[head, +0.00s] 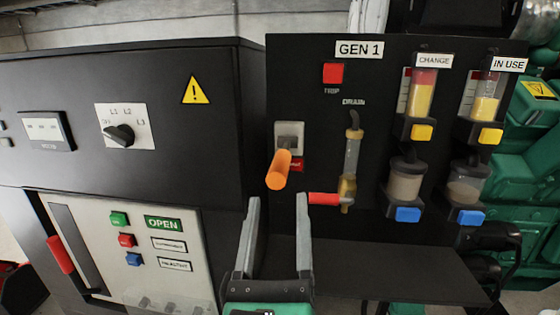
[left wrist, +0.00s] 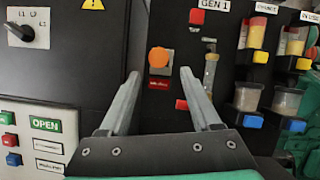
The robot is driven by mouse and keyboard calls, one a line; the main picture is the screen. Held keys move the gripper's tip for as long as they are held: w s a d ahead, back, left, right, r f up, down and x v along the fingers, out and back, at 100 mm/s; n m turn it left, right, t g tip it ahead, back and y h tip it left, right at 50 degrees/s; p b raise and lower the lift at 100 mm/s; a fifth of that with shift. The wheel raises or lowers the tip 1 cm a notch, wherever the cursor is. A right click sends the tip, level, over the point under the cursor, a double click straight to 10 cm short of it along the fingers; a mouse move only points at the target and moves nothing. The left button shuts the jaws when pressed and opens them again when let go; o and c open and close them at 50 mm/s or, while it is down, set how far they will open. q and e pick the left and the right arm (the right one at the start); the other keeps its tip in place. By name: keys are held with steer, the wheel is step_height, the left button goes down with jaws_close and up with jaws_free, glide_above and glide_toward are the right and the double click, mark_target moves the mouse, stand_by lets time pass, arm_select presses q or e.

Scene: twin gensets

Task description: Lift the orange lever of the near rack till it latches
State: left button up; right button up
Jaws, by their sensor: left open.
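The orange lever (head: 279,170) sticks out from a pale mount on the left part of the black GEN 1 panel (head: 300,65). It points outward and somewhat down, its round end facing me. In the left wrist view the lever (left wrist: 158,58) shows as an orange disc between and just beyond the fingertips. My left gripper (head: 278,200) is open and empty, just below the lever in the head view, its two fingers pointing at the panel. I see no contact with the lever. My right gripper is not in view.
A red drain handle (head: 323,198) juts out close to the right finger. Sight bowls with yellow (head: 422,132) and blue (head: 408,214) knobs stand further right. A black shelf (head: 390,272) lies below. A grey cabinet with a dial (head: 120,135) and buttons fills the left.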

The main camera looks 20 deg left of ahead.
mark_target(281, 151)
arm_select(q)
steer(key=p+x, duration=0.2)
steer(key=x, duration=0.5)
steer(key=shift+w+a+r, duration=0.1)
steer(key=shift+w+r, duration=0.05)
steer(key=shift+r, duration=0.05)
steer(key=shift+w+a+r, duration=0.15)
steer(key=shift+w+a, duration=0.05)
steer(key=shift+w, duration=0.35)
steer(key=shift+c, duration=0.2)
jaws_close()
stand_by(0.4)
